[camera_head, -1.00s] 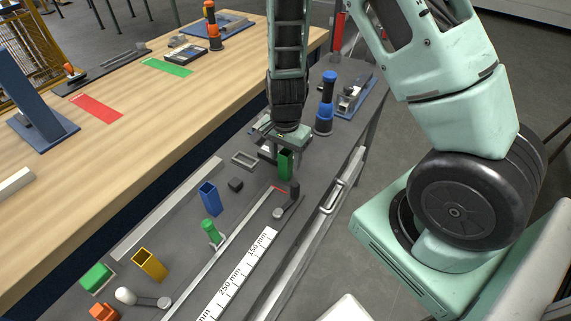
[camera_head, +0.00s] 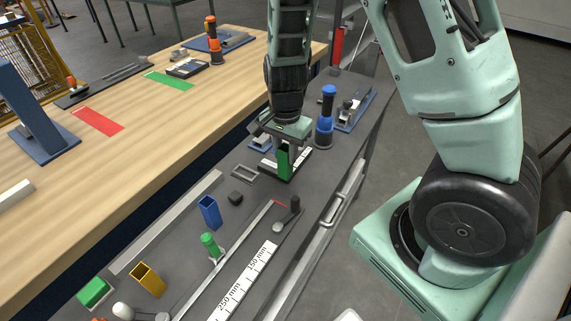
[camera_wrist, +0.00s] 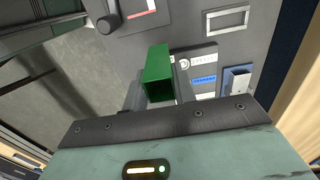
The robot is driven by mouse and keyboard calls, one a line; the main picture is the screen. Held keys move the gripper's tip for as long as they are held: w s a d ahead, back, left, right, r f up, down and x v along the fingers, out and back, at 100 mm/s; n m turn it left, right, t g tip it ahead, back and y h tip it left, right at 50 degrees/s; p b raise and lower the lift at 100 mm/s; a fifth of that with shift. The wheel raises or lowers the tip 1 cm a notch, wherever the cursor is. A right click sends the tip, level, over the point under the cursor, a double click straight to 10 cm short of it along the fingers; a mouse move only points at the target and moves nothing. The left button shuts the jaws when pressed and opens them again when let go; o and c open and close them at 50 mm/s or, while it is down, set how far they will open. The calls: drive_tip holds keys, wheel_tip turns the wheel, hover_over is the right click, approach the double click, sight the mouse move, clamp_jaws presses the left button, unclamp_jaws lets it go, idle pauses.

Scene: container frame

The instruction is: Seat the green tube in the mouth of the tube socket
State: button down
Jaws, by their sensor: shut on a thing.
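My gripper (camera_head: 285,146) is shut on the green tube (camera_head: 284,162), a square hollow tube held roughly upright over the far part of the grey bench top. In the wrist view the green tube (camera_wrist: 156,64) projects beyond the gripper with its open end showing. A flat grey rectangular frame (camera_head: 244,173) lies left of the tube, apart from it; it also shows in the wrist view (camera_wrist: 228,20). I cannot tell for sure whether this frame is the tube socket. A dark plate with white and blue labels (camera_wrist: 201,72) lies beside the tube in the wrist view.
A small dark block (camera_head: 235,198) lies near the frame. A blue-and-black upright tool (camera_head: 326,116) stands right of my gripper. A ruler strip (camera_head: 245,281) lies in front.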

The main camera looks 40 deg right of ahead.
drive_tip(key=w+r+n+p, duration=0.4)
drive_tip(key=r+n, duration=0.3)
drive_tip(key=n, duration=0.7)
wheel_tip(320, 180, down, 7)
drive_tip(key=b, duration=0.4)
drive_tip(key=shift+s+f+b, duration=0.15)
drive_tip(key=shift+b, duration=0.15)
